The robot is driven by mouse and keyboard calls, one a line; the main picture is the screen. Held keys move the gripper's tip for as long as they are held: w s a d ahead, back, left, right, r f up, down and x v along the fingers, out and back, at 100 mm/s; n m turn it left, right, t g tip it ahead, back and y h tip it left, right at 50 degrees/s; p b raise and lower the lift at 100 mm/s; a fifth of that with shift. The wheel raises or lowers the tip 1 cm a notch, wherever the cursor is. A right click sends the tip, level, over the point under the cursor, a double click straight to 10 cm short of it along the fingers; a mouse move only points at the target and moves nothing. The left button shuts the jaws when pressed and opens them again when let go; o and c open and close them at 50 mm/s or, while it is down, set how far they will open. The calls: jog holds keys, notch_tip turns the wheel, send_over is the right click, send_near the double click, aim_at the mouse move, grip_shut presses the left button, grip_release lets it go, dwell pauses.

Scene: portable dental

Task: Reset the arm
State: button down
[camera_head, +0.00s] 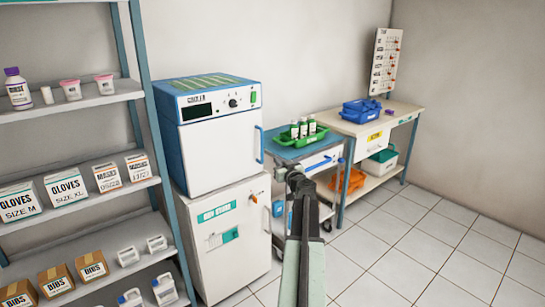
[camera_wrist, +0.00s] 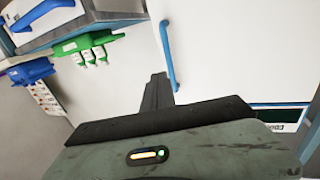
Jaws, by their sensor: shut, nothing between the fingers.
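My arm reaches forward from the bottom middle of the head view. My gripper (camera_head: 295,178) is at its far end, in front of the small blue-topped cart (camera_head: 290,147) and beside the white cabinet (camera_head: 228,235). In the wrist view my gripper (camera_wrist: 157,82) shows as dark fingers, shut with nothing between them. Behind the fingers is a white door with a blue handle (camera_wrist: 167,55). I cannot tell the exact gap between fingers and door.
A blue-and-white sterilizer (camera_head: 220,145) stands on the cabinet. A green tray (camera_head: 302,140) with white bottles is on the cart. A table (camera_head: 395,117) with blue trays is further right. Shelves (camera_head: 75,190) with boxes stand left. The tiled floor (camera_head: 430,250) at right is clear.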

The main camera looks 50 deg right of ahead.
jog(key=v, duration=0.3)
jog(key=shift+s+d, duration=0.1)
jog(key=shift+s, duration=0.15)
jog(key=shift+w, duration=0.1)
